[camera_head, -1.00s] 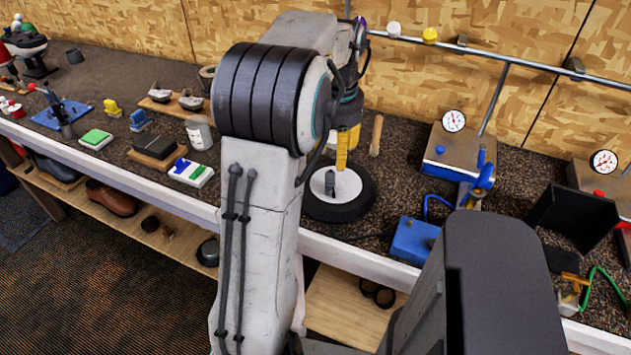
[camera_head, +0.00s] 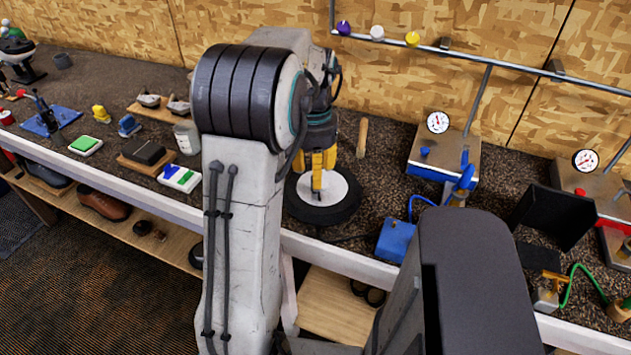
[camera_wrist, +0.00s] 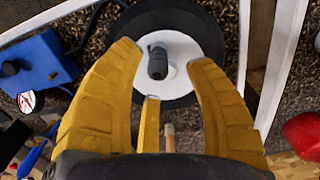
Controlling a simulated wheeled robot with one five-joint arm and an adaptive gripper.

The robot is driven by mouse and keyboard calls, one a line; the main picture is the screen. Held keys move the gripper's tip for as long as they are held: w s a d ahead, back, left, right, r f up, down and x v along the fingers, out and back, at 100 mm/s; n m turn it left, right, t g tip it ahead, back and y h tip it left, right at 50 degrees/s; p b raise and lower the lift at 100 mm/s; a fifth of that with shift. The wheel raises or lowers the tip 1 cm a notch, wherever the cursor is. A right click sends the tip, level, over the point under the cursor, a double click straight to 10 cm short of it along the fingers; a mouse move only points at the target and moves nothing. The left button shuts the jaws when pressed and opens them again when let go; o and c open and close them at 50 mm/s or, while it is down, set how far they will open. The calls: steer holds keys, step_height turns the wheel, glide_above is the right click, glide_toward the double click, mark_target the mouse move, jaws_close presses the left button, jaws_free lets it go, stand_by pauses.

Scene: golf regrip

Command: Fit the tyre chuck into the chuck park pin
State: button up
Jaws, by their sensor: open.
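A short dark grey fitting, which looks like the tyre chuck (camera_wrist: 157,62), lies on the white disc (camera_wrist: 183,50) inside a black tyre (camera_wrist: 214,40). In the head view the tyre (camera_head: 348,207) rests on the bench, and the dark fitting partly shows below my fingers. My gripper (camera_head: 317,182) is over the disc with its yellow fingers pointing down. In the wrist view my gripper (camera_wrist: 165,54) is open, with the fitting showing between and beyond the fingertips. I see no clear grip on it. I cannot make out the chuck park pin for certain.
An upright wooden peg (camera_head: 361,138) stands behind the tyre. A blue box (camera_head: 395,240) with a hose is to its right, and a gauge box (camera_head: 440,155) is behind that. A white jar (camera_head: 187,137) and small blocks stand left. A rail crosses the back wall.

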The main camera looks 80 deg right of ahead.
steer(key=shift+s+a+f+p, duration=0.1)
steer(key=shift+f+p, duration=0.5)
steer(key=shift+p, duration=0.2)
steer(key=shift+f+p, duration=0.55)
steer(key=shift+f, duration=0.75)
steer(key=shift+c, duration=0.3)
jaws_close()
